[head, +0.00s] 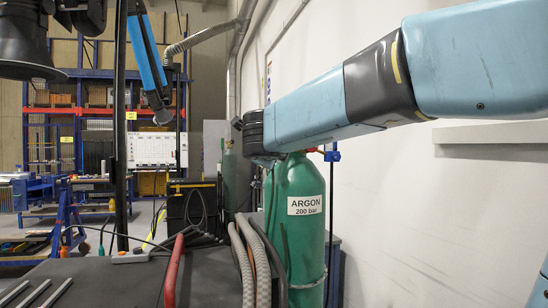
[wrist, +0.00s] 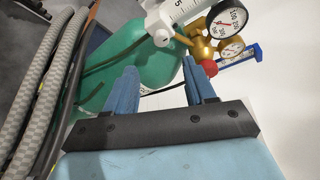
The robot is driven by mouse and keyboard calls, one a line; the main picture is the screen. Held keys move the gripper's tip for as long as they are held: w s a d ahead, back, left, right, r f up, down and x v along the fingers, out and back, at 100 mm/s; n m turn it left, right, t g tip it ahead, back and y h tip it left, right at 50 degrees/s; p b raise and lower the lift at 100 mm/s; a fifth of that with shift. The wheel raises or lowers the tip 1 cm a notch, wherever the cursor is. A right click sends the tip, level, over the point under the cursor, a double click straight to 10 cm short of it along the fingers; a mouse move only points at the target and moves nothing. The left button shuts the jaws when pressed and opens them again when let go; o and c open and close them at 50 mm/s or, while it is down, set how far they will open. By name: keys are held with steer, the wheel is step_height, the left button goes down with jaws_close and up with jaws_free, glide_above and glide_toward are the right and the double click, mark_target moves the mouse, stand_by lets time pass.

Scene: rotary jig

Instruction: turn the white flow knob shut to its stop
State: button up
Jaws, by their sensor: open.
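In the wrist view, a white piece with a small grey round end (wrist: 160,32), which looks like the flow knob, sits at the lower end of a white scaled flow tube (wrist: 186,10). Its turn position cannot be read. My gripper (wrist: 160,68) is open and empty, its two blue fingers apart and pointing toward the knob, which appears beyond the tips and between them. I see no contact. In the head view, my arm hides the gripper and the knob.
The green argon cylinder (head: 296,200) stands by the white wall. The brass regulator (wrist: 201,48), pressure gauge (wrist: 231,18), second gauge (wrist: 231,46) and red cap (wrist: 209,68) crowd the right finger. Hoses (head: 257,262) run left of the cylinder.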

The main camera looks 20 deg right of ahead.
steer(key=shift+v, duration=1.8)
steer(key=s+a+f+n+g+y, duration=0.15)
steer(key=s+f+n+y, duration=0.35)
steer(key=n, duration=0.5)
steer(key=s+a+f+n+g+y, duration=0.1)
steer(key=s+a+f+n+y, duration=0.3)
steer(key=n, duration=0.6)
steer(key=s+d+f+n+g+h, duration=0.1)
steer(key=s+d+f+n+g, duration=0.2)
steer(key=s+f, duration=0.4)
steer(key=s+d+f+n+g+h, duration=0.2)
steer(key=s+d+f+n+g, duration=0.2)
steer(key=s+d+f, duration=0.2)
step_height(320, 180, down, 3)
steer(key=shift+s+d+f, duration=0.2)
steer(key=shift+s+d, duration=0.1)
steer(key=shift+s, duration=0.7)
